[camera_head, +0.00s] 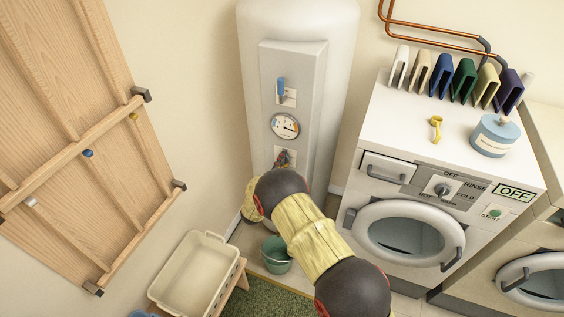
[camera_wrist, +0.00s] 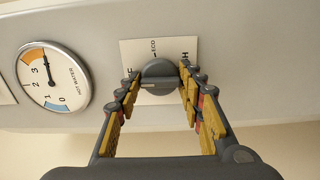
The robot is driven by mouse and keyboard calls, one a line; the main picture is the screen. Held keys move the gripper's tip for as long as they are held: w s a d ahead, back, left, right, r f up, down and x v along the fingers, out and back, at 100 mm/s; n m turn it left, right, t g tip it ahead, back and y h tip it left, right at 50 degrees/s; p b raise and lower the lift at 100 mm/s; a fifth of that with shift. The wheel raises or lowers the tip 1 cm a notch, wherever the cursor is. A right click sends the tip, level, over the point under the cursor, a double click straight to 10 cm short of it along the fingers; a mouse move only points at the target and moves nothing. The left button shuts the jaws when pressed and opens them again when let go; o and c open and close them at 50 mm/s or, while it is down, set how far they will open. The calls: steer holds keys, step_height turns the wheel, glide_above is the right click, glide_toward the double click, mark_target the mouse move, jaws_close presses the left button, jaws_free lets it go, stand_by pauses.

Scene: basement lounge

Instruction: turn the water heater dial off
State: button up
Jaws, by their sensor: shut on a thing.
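The water heater dial (camera_wrist: 160,70) is a dark grey knob on a pale plate on the heater's grey panel, centred in the wrist view. "ECO" is marked above it. An "H" shows at its right, and the label at its left is partly covered. My gripper (camera_wrist: 158,75) is shut on the dial, one finger at each side. I cannot tell which label the dial points to. In the head view, the plate (camera_head: 291,154) shows low on the white water heater (camera_head: 345,50), with the fingers mostly hidden behind my arm.
A round hot water gauge (camera_wrist: 53,77) is left of the dial; in the head view it sits above the plate. A blue lever (camera_head: 281,91) is higher up. A washing machine (camera_head: 378,186) stands at right. A green bucket (camera_head: 277,259) and a cream basin (camera_head: 172,297) are below.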

stand_by(0.5)
steer(key=o, duration=1.2)
steer(key=shift+c, duration=0.2)
steer(key=v, duration=1.2)
